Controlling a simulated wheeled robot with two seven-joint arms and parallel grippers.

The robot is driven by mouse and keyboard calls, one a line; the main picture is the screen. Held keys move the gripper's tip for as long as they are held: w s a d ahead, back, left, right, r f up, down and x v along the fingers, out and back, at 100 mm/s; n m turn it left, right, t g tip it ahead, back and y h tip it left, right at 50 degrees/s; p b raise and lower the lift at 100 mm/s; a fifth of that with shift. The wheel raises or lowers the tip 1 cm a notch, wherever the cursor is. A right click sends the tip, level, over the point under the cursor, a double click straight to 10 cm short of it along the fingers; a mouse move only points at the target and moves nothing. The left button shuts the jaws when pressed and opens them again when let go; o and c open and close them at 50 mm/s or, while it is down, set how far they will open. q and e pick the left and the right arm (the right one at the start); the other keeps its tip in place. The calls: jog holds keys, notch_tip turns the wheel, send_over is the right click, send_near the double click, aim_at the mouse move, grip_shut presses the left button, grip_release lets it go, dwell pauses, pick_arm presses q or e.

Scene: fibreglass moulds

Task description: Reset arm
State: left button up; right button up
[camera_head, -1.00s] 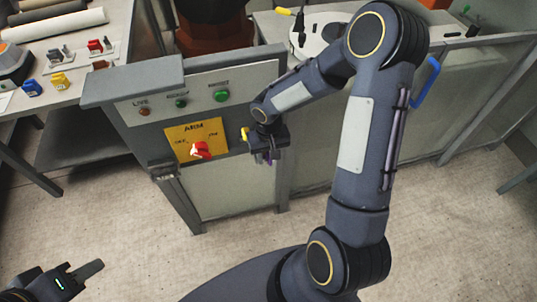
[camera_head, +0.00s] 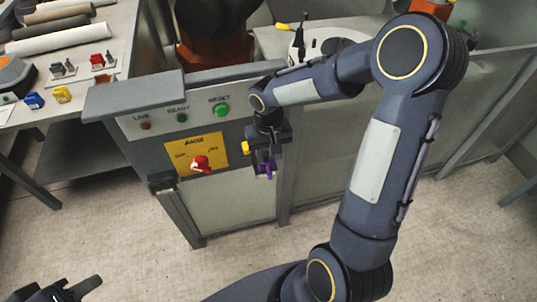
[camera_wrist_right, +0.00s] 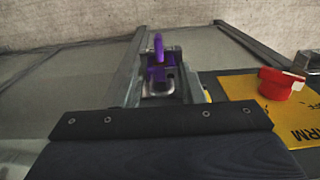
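The grey control cabinet (camera_head: 150,108) has a sloped panel with LIVE, READY and a green RESET button (camera_head: 221,110). Below is a yellow ARM plate (camera_head: 212,144) with a red rotary switch (camera_head: 201,165); the switch is at right in the right wrist view (camera_wrist_right: 280,83). A purple part (camera_head: 264,170) is right of the plate, beside a small yellow part (camera_head: 246,148). The purple part is also in the right wrist view (camera_wrist_right: 158,55). My left gripper (camera_head: 82,290) is low left, partly cut off.
A bench (camera_head: 110,55) at left holds rolls and small red, blue and yellow items. An orange machine base (camera_head: 215,50) stands behind the cabinet. Floor in front of the cabinet is clear.

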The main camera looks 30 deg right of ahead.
dwell(0.3)
jog(key=s+a+r+t+y, duration=0.2)
jog(key=s+r, duration=0.4)
jog(key=s, duration=0.3)
jog(key=s+a+r+n+t+y, duration=0.1)
jog(key=s+a+r+t, duration=0.1)
jog(key=s+r, duration=0.4)
jog(key=s+t, duration=0.1)
jog(key=s, duration=0.2)
jog(key=shift+s+a+r+t+y, duration=0.2)
jog(key=shift+a+r+t+y, duration=0.1)
jog(key=shift+y, duration=0.1)
